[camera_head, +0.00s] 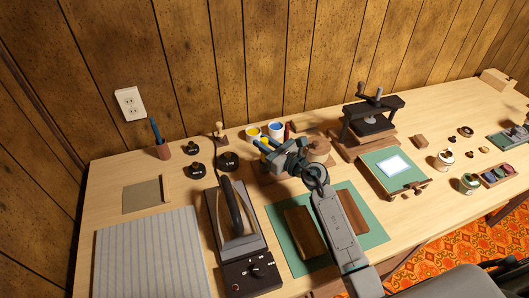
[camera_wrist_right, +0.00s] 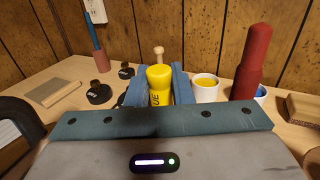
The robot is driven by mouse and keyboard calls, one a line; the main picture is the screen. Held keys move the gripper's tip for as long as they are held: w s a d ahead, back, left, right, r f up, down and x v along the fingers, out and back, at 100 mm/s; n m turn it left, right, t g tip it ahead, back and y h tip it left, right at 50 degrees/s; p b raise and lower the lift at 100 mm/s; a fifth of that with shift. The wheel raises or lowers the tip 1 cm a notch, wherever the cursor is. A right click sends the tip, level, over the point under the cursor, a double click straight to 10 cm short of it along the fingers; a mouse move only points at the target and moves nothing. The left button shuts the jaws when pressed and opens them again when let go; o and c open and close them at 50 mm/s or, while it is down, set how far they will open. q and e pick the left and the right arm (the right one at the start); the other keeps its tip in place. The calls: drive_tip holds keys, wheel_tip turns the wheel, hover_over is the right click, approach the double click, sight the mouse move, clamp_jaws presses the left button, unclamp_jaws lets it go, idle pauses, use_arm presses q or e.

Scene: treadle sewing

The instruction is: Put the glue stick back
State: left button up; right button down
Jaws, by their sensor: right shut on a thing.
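The yellow glue stick (camera_wrist_right: 160,90) stands upright between the two blue fingers of my right gripper (camera_wrist_right: 159,80) in the right wrist view, with dark lettering on its side. The lower end of the glue stick is hidden behind the gripper body. My left gripper is not in view.
A yellow paint cup (camera_head: 253,133), a blue paint cup (camera_head: 276,130) and a red upright stick (camera_wrist_right: 251,62) stand close to the gripper. Black weights (camera_head: 228,161) lie left. A black-handled device (camera_head: 236,212) stands in front. A screw press (camera_head: 372,115) is right.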

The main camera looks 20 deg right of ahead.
wheel_tip(320, 180, down, 3)
drive_tip(key=shift+r+b, duration=0.1)
drive_tip(key=shift+b, duration=0.2)
drive_tip(key=shift+f, duration=0.25)
drive_tip(key=shift+f, duration=0.15)
drive_tip(key=c, duration=1.3)
unclamp_jaws()
